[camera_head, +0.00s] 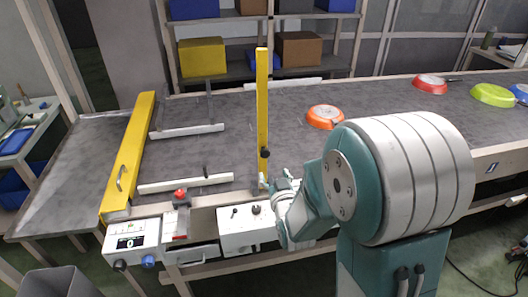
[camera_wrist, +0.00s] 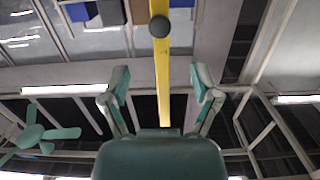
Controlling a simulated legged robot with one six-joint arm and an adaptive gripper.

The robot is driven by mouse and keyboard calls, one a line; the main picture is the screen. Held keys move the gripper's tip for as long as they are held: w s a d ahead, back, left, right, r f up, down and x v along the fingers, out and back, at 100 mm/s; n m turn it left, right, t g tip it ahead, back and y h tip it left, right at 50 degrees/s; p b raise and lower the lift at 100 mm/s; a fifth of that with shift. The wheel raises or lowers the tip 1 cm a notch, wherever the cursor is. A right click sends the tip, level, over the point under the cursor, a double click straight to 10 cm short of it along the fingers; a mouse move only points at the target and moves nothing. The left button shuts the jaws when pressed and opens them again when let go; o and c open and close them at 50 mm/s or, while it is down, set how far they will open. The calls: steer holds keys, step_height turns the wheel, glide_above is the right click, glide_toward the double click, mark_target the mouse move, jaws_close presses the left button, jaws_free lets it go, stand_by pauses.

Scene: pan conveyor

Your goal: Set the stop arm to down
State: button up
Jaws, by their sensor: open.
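The stop arm (camera_head: 262,100) is a yellow bar standing upright at the conveyor's near edge, with a black knob (camera_head: 265,153) low on it. In the wrist view the yellow bar (camera_wrist: 161,70) runs down the middle, and the round black knob (camera_wrist: 159,27) shows near the top. My gripper (camera_wrist: 160,82) is open and empty, one finger on each side of the bar in that picture. I cannot tell its distance from the bar. In the head view my arm hides most of the gripper, close to the foot of the bar.
A yellow gate with a handle (camera_head: 123,165) crosses the conveyor (camera_head: 225,135) at left. Orange (camera_head: 325,117), red (camera_head: 432,83) and yellow-green (camera_head: 493,95) pans lie on the belt. A control box with a red button (camera_head: 180,195) and another white box (camera_head: 238,230) line the front edge.

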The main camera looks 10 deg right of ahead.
mark_target(265, 154)
steer(key=shift+t, duration=0.5)
steer(key=w, duration=1.1)
steer(key=shift+f, duration=0.4)
jaws_close()
